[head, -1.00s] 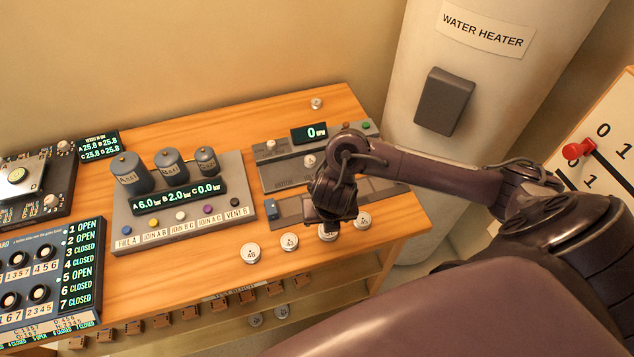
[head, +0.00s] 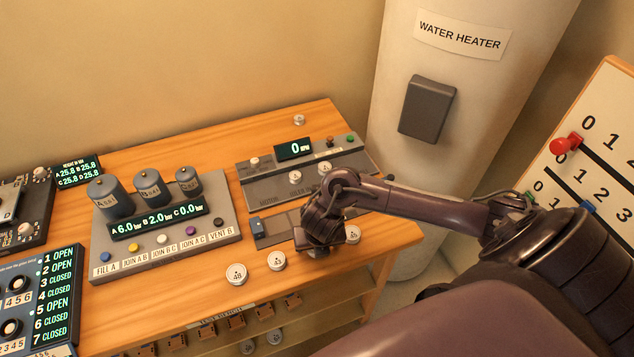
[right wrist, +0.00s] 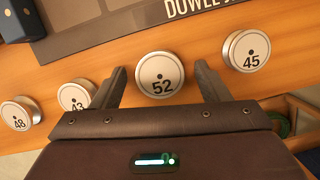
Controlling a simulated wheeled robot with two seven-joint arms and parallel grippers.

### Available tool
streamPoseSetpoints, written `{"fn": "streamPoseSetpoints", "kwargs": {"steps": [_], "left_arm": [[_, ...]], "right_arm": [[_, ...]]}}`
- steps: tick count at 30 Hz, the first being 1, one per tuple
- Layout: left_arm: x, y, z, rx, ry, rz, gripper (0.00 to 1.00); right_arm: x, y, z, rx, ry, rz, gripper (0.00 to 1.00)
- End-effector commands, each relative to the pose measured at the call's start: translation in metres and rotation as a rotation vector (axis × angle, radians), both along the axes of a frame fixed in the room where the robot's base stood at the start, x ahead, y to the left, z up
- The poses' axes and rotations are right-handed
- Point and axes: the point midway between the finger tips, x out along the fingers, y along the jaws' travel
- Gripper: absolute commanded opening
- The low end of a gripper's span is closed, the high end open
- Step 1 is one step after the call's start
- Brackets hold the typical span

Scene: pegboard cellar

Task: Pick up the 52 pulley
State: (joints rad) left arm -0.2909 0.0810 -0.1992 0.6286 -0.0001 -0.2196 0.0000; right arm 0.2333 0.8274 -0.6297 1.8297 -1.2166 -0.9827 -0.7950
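The 52 pulley (right wrist: 161,79) is a round silver disc with a white face. In the right wrist view it stands on the wooden bench top (right wrist: 205,62) between the two fingers of my right gripper (right wrist: 160,82). The fingers are open, with a gap visible on each side of the pulley. In the head view my right gripper (head: 319,238) is low over the bench's front edge and hides most of this pulley. My left gripper is not in view.
The 43 pulley (right wrist: 76,95) and 48 pulley (right wrist: 20,113) stand left of it, the 45 pulley (right wrist: 246,50) close on the right. A grey panel (head: 282,226) lies behind. The water heater (head: 420,180) stands beyond the bench's right end.

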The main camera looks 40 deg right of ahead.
Motion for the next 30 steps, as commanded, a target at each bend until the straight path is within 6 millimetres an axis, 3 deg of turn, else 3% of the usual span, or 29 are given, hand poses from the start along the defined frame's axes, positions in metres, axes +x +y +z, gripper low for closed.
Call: {"fn": "streamPoseSetpoints", "kwargs": {"steps": [1, 10, 23, 26, 30], "left_arm": [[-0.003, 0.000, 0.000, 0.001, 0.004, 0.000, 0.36], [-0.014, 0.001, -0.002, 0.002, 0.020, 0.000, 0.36], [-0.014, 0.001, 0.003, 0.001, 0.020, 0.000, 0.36], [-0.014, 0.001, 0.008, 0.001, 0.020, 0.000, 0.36], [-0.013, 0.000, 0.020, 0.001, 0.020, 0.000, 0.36]], "right_arm": [[0.000, 0.000, 0.000, 0.000, 0.000, 0.000, 0.62], [0.000, 0.000, 0.000, 0.001, 0.000, 0.000, 0.22], [0.001, 0.001, 0.012, 0.002, -0.002, 0.002, 0.22], [0.001, 0.001, 0.026, 0.001, -0.004, 0.001, 0.22], [0.002, 0.001, 0.060, 0.002, -0.006, 0.002, 0.22]]}}
